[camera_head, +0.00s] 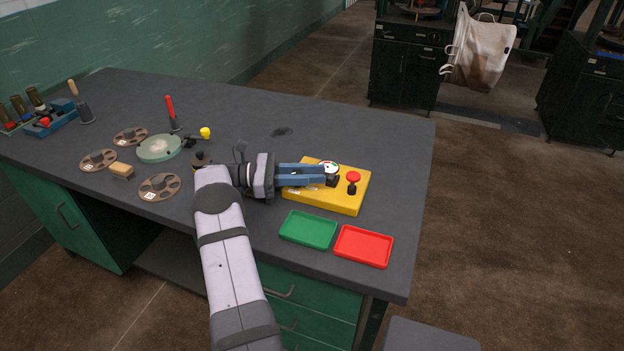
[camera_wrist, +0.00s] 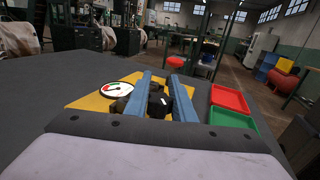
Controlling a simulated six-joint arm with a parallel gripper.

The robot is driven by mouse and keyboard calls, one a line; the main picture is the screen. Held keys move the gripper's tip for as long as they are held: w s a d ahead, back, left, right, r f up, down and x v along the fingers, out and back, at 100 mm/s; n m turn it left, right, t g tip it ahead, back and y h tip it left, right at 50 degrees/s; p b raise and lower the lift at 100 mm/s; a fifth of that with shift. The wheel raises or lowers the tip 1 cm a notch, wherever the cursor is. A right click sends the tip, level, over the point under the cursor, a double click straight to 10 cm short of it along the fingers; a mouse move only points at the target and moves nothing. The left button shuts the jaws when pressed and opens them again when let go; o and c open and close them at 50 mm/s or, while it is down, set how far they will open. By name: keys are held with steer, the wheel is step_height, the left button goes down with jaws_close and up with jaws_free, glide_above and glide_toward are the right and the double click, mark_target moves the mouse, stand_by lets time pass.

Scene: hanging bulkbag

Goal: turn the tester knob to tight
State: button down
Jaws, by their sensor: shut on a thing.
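The tester is a yellow box (camera_head: 325,200) near the right end of the grey table. It has a round dial (camera_head: 329,167) with green and red parts, and a red mushroom button (camera_head: 353,178) on a dark stem. My gripper (camera_head: 325,174) reaches over the box from the left with its blue fingers shut on the black knob (camera_head: 333,181). In the wrist view the fingers lie on both sides of a dark knob (camera_wrist: 160,104), and the dial (camera_wrist: 117,89) shows to their left. The knob's pointer mark is mostly hidden by the fingers.
A green tray (camera_head: 308,230) and a red tray (camera_head: 363,246) lie at the table's front right. Several brown discs, a pale green round dish (camera_head: 159,148), a wooden block (camera_head: 122,170) and a red-handled tool (camera_head: 170,108) are at left. A bag (camera_head: 481,52) hangs at the back.

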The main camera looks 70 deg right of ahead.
steer(key=shift+a+m+y, duration=0.15)
steer(key=shift+m+y, duration=0.15)
steer(key=shift+y, duration=0.2)
steer(key=c, duration=1.5)
jaws_free()
steer(key=shift+r, duration=0.15)
step_height(320, 180, up, 10)
steer(key=shift+f, duration=0.1)
